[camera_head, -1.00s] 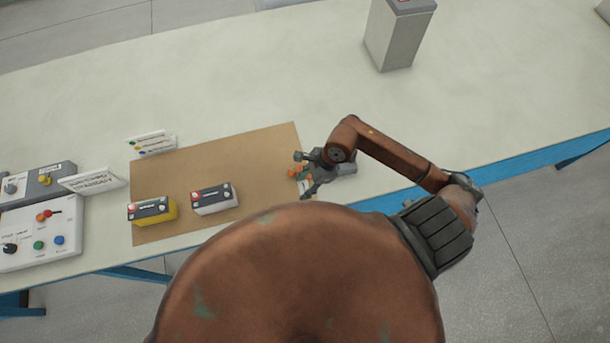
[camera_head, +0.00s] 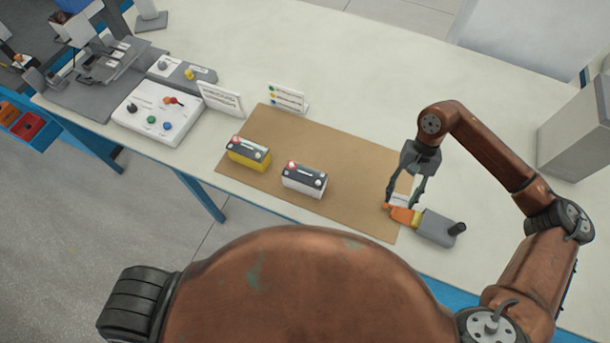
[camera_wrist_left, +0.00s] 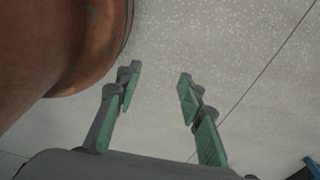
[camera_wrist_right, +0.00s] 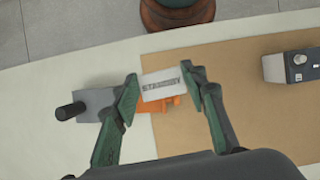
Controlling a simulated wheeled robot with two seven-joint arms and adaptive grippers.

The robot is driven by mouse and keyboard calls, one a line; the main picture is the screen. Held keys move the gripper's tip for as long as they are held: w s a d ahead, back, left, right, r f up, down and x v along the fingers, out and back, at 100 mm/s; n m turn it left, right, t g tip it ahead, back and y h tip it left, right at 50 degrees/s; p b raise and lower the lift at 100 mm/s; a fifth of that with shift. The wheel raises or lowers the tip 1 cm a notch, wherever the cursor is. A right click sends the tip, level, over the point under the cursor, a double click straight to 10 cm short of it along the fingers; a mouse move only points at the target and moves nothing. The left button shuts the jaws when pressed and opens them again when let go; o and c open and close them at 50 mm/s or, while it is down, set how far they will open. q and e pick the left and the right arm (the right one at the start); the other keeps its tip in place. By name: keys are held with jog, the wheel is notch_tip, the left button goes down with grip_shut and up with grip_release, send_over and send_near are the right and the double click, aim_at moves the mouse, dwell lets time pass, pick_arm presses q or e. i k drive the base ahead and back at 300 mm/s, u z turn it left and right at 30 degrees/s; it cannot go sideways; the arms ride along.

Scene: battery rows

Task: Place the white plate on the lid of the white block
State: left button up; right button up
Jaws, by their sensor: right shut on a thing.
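My right gripper (camera_head: 405,190) is shut on the white plate (camera_wrist_right: 162,83), a small card with dark lettering, holding it between its fingertips near the right edge of the brown mat. The plate also shows in the head view (camera_head: 400,199). The white block (camera_head: 304,180) has a dark lid with a red and a pale terminal and stands on the mat, left of my right gripper. Part of it shows at the right of the right wrist view (camera_wrist_right: 291,66). My left gripper (camera_wrist_left: 158,78) is open and empty above the floor.
A yellow block (camera_head: 248,153) stands left of the white one on the mat (camera_head: 340,150). An orange and grey tool (camera_head: 430,226) lies by the plate. Two signs (camera_head: 288,98) and a control box (camera_head: 158,113) are behind and left. A grey box (camera_head: 580,130) stands at right.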

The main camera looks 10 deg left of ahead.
aim_at(304, 174)
jog(key=k, duration=1)
jog(key=u, duration=1)
jog(key=i, duration=1.35)
jog(key=z, duration=0.4)
